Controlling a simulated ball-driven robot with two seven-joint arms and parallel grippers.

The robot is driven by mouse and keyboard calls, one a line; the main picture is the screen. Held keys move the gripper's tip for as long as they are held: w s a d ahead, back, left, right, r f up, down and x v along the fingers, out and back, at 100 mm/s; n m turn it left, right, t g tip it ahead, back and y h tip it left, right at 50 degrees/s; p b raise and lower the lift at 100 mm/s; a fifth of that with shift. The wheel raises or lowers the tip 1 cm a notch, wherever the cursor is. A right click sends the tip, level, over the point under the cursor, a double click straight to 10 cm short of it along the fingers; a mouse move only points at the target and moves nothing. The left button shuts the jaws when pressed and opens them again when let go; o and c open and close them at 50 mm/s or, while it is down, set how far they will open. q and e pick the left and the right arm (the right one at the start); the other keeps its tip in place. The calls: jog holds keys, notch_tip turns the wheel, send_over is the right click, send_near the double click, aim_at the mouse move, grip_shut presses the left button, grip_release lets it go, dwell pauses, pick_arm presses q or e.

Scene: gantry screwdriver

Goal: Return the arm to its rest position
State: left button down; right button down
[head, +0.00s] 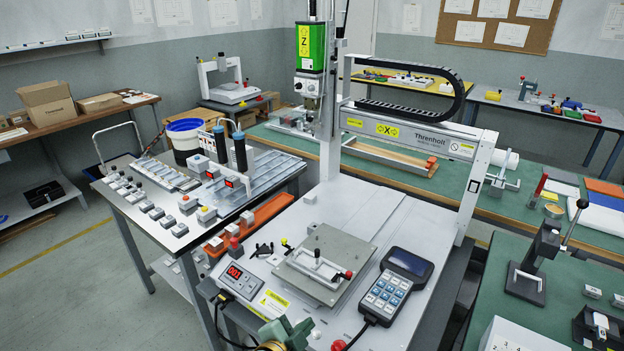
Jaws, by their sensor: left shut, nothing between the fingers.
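My left gripper (290,329) shows as a green shape with a gold-coloured part at the bottom edge of the head view, in front of the gantry machine. It is shut and empty. Most of it and its arm lie below the frame. The gantry screwdriver (311,62) stands upright on its machine, behind and above the grey fixture plate (324,238). A white clamp fixture with a red knob (318,263) sits on that plate. My gripper is apart from the screwdriver and nearer to me than the plate. My right gripper is not in view.
A keypad pendant (390,293) lies right of the plate, and a red-digit display box (238,281) sits left. A metal cart (175,246) with small parts stands at left. A green bench (600,243) with a lever press (540,250) is at right.

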pick_arm(q)
jog(key=s+a+f+n+g+y, duration=0.1)
jog(key=s+a+f+n+y, duration=0.15)
jog(key=a+f, duration=0.5)
jog(key=s+a+f+n+g+y, duration=0.25)
jog(key=a+f, duration=0.25)
jog(key=f, duration=0.5)
jog(key=s+a+f+n+g, duration=0.2)
jog(key=s+a+f, duration=0.4)
jog(key=s+f, duration=0.45)
jog(key=s+a+f+n+g, duration=0.1)
jog(key=s+a+f+g, duration=0.1)
jog(key=s, duration=1.1)
jog(key=s+a+f+n+g+y, duration=0.1)
jog(key=s+f+g, duration=0.1)
jog(key=s, duration=1)
jog(key=s+a+f+n+g+y, duration=0.1)
jog(key=s+a+f+g, duration=0.1)
jog(key=s, duration=1.1)
jog(key=shift+s+a+f+n, duration=0.3)
jog(key=shift+s+f+n, duration=0.05)
jog(key=shift+f+n, duration=0.05)
